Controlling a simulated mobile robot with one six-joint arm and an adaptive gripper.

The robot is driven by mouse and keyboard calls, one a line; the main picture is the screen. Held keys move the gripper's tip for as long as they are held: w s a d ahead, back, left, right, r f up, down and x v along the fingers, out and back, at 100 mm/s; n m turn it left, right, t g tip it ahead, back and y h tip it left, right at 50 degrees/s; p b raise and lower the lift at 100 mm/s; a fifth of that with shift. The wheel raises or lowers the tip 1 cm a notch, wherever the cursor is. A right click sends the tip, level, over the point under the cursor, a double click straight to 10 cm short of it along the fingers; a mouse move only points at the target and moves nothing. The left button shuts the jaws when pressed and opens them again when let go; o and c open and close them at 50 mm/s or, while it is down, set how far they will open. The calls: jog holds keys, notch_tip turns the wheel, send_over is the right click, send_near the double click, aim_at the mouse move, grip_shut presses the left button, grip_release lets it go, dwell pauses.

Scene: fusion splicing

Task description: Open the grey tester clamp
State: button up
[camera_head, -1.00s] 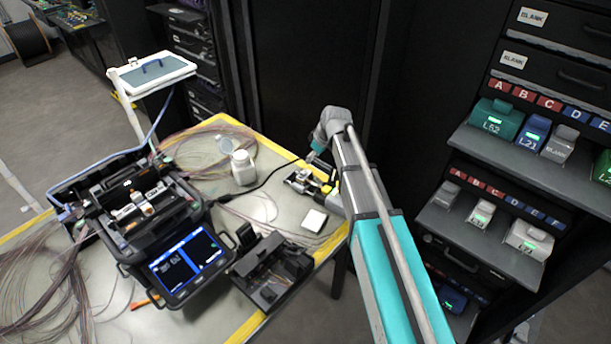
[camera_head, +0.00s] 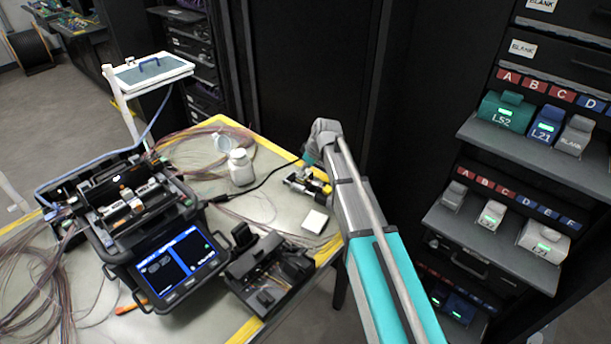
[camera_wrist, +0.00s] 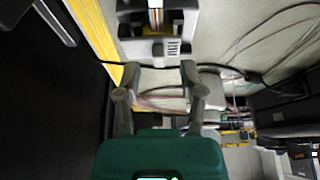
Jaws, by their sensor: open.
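My gripper (camera_head: 310,160) is over the back right part of the work table, its fingers barely visible there. In the wrist view my gripper (camera_wrist: 158,88) has two grey fingers spread apart, with nothing visibly held between them. A small grey and yellow device (camera_head: 305,185) sits on the table just below and beside the gripper. A pale grey device with a slotted top (camera_wrist: 158,48) lies ahead of the fingertips in the wrist view. I cannot tell for sure which part is the grey tester clamp or whether it is shut.
A white bottle (camera_head: 241,170), a white square block (camera_head: 315,221) and a black open case (camera_head: 265,275) share the table. The splicer (camera_head: 150,220) with a lit screen stands left. A shelf with coloured modules (camera_head: 508,112) is at right. Loose fibres (camera_head: 50,300) cover the left side.

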jog(key=shift+b+x, duration=0.55)
jog(key=shift+x, duration=0.25)
grip_shut()
jog(key=shift+d, duration=0.15)
